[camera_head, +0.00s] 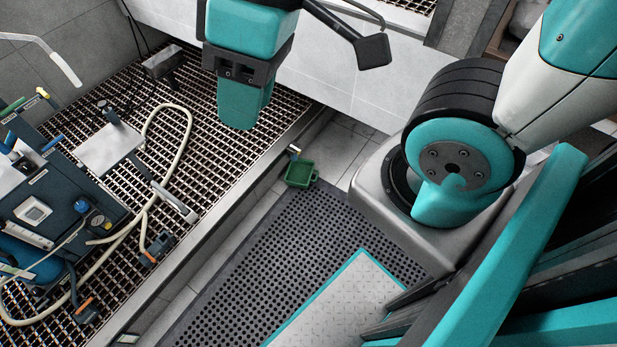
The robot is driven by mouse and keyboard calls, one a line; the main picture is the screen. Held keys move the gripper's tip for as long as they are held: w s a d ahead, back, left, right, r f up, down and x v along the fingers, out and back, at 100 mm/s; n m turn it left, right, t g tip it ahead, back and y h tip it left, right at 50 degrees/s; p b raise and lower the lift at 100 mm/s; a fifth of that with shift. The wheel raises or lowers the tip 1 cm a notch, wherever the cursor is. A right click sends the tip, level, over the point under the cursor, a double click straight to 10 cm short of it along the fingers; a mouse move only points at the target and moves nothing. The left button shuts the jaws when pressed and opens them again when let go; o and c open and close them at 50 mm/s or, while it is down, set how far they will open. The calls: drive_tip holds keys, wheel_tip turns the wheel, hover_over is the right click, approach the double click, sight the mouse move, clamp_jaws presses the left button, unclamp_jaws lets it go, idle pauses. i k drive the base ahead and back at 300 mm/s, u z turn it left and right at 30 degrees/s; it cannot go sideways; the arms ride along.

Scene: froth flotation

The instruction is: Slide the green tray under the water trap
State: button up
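The small green tray (300,174) sits on the floor near the upper end of the black perforated mat, close beside the raised grating's edge. A small pale fitting with a yellowish part (294,150) sticks out from that edge just above the tray in the picture; it may be the water trap, but it is too small to be sure. My gripper (243,105) hangs over the grating at the top, left of the tray and apart from it. Its teal and dark end points down; the gap between its fingers does not show.
The raised metal grating (215,95) has a solid edge along the floor. A bench machine with hoses (60,215) stands at the left. The black mat (270,255) is clear below the tray. A white tiled wall (330,85) rises behind.

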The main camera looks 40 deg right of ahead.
sight(299, 172)
drive_tip(key=k, duration=0.9)
drive_tip(key=u, duration=0.6)
drive_tip(key=i, duration=1.6)
drive_tip(key=z, duration=0.95)
